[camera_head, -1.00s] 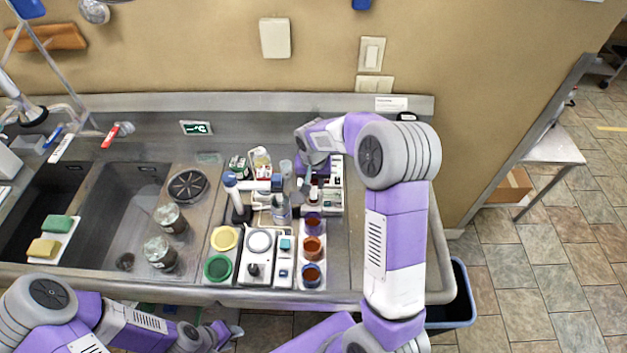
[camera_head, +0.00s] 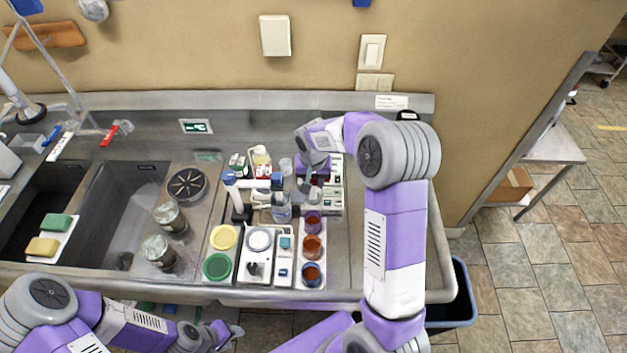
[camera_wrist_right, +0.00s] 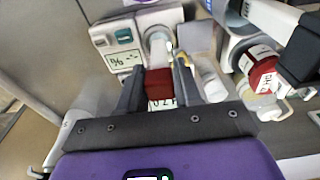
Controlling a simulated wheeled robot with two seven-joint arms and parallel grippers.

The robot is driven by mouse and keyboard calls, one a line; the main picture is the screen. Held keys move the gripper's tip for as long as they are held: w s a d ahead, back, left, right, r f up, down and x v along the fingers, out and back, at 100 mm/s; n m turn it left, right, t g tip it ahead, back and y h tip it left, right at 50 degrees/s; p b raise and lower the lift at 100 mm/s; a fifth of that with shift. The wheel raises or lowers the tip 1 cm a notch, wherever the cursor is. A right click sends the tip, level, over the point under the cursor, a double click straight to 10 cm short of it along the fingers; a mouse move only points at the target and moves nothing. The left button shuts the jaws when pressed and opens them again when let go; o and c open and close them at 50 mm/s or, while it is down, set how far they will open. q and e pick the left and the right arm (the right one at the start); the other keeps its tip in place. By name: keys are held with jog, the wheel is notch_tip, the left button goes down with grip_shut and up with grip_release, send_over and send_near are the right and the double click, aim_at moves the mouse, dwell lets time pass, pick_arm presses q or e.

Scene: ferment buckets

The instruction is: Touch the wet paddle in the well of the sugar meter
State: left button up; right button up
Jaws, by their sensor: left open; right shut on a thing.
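My right gripper (camera_wrist_right: 157,83) is shut on a dark red block, which looks like the paddle's handle (camera_wrist_right: 158,84). In the head view the right gripper (camera_head: 306,184) is low over the back of the counter, and its fingertips are hard to make out. A white meter with a teal button and a percent display (camera_wrist_right: 118,45) lies just beyond the fingers in the wrist view. A pale round part (camera_wrist_right: 158,42) beside it may be its well; whether the paddle touches it cannot be told. The paddle's tip is hidden. My left gripper (camera_head: 228,331) is open and empty below the counter's front edge.
A clear jug (camera_head: 281,208) stands left of the right gripper. A red-banded container (camera_wrist_right: 263,75) is close on the right in the wrist view. Two jars stand left.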

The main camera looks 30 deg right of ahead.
jog(key=shift+r, duration=0.1)
jog(key=shift+r+p, duration=2)
jog(key=shift+r, duration=0.95)
jog(key=shift+f, duration=0.1)
